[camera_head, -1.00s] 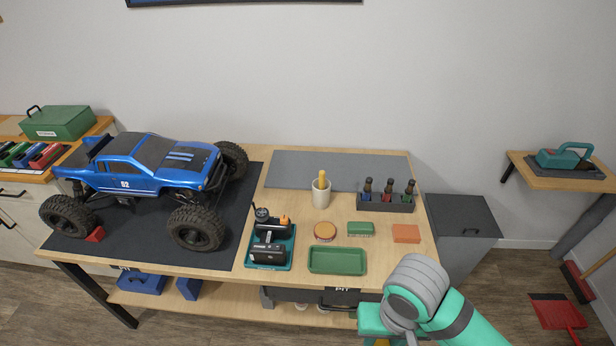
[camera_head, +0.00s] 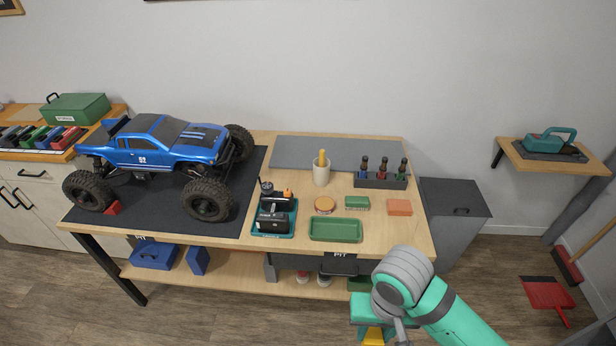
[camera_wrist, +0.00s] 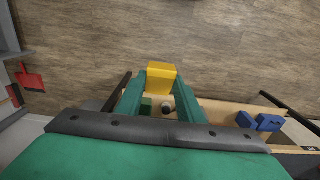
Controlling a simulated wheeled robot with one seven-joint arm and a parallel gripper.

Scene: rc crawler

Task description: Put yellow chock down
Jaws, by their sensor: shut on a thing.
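The yellow chock (camera_wrist: 161,76) is held between the two green fingers of my gripper (camera_wrist: 160,84) in the wrist view. Bare wood floor lies behind it there. In the head view my gripper is at the lower right, in front of the workbench's front edge, and my wrist covers much of it. A small yellow part of the chock (camera_head: 373,336) shows below my wrist at the picture's bottom. The rest of the chock is hidden in that view.
The workbench (camera_head: 410,233) carries a blue RC truck (camera_head: 165,142) on a dark mat, with a red chock (camera_head: 113,208) by a wheel. A green tray (camera_head: 336,229), an orange block (camera_head: 399,207) and a bottle rack (camera_head: 380,181) stand right. A grey bin (camera_head: 455,225) is beside it.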

